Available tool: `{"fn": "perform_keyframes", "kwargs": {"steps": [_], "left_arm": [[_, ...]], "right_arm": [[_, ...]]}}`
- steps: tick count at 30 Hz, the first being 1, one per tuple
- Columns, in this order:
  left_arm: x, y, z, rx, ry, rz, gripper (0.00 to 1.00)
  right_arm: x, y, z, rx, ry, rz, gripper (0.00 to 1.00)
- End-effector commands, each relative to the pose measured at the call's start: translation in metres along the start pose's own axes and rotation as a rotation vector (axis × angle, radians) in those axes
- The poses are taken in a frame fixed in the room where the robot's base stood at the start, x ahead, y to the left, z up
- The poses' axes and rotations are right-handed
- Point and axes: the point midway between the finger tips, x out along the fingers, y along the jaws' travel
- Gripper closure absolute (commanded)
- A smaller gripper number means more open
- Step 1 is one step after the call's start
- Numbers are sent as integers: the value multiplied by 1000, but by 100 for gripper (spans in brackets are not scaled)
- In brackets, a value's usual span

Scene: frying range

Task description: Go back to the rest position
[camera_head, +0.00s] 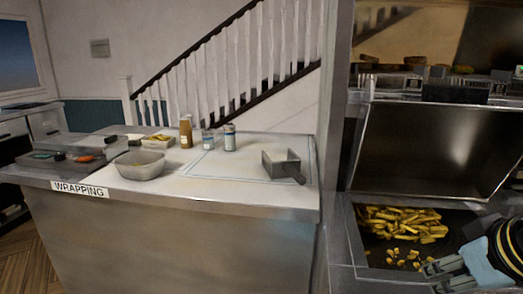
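My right gripper (438,274) is at the lower right, at the front right edge of the fry station. Its fingers point left, and nothing is clearly seen held between them; how far apart they are is hard to tell. My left gripper is not in view.
Fries (405,222) lie in the fry bin beside my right gripper. A metal divider stands between counter and fry station.

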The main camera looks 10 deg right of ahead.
Motion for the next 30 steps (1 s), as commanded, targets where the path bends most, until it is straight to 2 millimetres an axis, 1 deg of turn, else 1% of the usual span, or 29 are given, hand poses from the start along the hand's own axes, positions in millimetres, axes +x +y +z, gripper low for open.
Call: {"fn": "perform_keyframes", "kwargs": {"steps": [1, 3, 6, 8, 12, 13, 15, 17, 18, 20, 23, 26, 27, 29, 30], "left_arm": [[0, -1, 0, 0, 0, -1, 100], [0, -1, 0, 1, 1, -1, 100], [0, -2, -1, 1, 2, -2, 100], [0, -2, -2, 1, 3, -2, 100], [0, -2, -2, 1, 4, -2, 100], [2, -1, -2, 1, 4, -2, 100], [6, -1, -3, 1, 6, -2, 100], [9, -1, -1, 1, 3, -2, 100], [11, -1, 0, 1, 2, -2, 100], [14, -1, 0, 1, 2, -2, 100], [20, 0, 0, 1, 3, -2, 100], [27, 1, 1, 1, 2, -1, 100], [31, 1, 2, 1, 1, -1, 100], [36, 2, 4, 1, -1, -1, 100], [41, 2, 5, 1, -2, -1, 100]], "right_arm": [[-1, -13, 24, -3, -39, -17, 67], [-4, -25, 51, -12, -84, -31, 67], [-12, -40, 86, -21, -146, -47, 67], [-17, -48, 105, -25, -179, -56, 67], [-33, -63, 147, -29, -263, -72, 67], [-23, -64, 151, -33, -268, -71, 67], [4, -64, 159, -34, -274, -68, 67], [24, -65, 168, -32, -281, -68, 67], [37, -66, 174, -31, -287, -68, 67], [58, -68, 186, -29, -296, -67, 67], [95, -71, 208, -26, -311, -67, 67], [136, -74, 240, -23, -331, -67, 67], [154, -75, 256, -21, -339, -67, 67], [183, -78, 285, -18, -357, -67, 67], [202, -80, 308, -16, -369, -68, 67]]}}
